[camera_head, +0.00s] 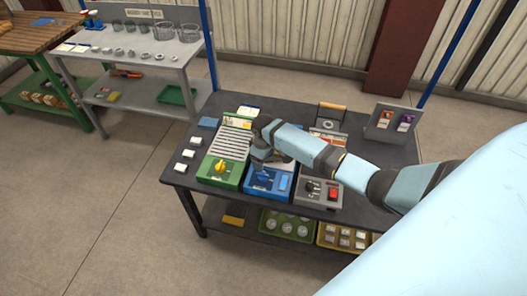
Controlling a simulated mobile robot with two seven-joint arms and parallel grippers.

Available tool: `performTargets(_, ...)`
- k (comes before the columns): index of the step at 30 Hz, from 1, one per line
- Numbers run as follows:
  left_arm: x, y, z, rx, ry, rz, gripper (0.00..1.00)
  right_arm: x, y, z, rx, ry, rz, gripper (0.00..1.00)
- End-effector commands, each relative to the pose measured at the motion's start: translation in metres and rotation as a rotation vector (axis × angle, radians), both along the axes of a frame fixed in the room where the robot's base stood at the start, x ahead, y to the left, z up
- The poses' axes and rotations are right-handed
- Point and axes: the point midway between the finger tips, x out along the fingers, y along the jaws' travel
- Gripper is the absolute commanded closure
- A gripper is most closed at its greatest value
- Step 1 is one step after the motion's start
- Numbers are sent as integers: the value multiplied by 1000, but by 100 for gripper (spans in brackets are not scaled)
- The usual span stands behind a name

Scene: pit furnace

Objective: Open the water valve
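A blue box (268,182) stands at the front of the dark table, with a lighter blue part (283,183) on its top right. Its colour suggests the water valve unit, but no label is readable. My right arm comes in from the right, and its gripper (261,158) is over the back left of the blue box. The gripper and wrist hide part of the box top. I cannot tell whether the fingers are open or touch anything. My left gripper is not in view.
Left of the blue box is a green box with a yellow knob (221,167); right is a grey box with a red switch (333,194). White blocks (188,154) lie at the table's left. A grey stand (392,122) is at the back right. Floor on the left is clear.

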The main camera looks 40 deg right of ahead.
Motion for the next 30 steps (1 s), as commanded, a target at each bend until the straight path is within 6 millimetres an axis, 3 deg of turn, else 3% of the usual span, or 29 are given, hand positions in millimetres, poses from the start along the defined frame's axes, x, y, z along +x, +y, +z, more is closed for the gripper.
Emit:
performTargets(4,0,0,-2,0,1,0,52,0,-1,23,0,-1,0,33)
performTargets(10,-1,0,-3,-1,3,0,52,0,0,35,0,0,0,33)
performTargets(26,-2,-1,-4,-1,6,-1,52,-1,1,35,1,-2,0,33)
performTargets(30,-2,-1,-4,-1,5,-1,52,-15,17,17,19,-42,8,33)
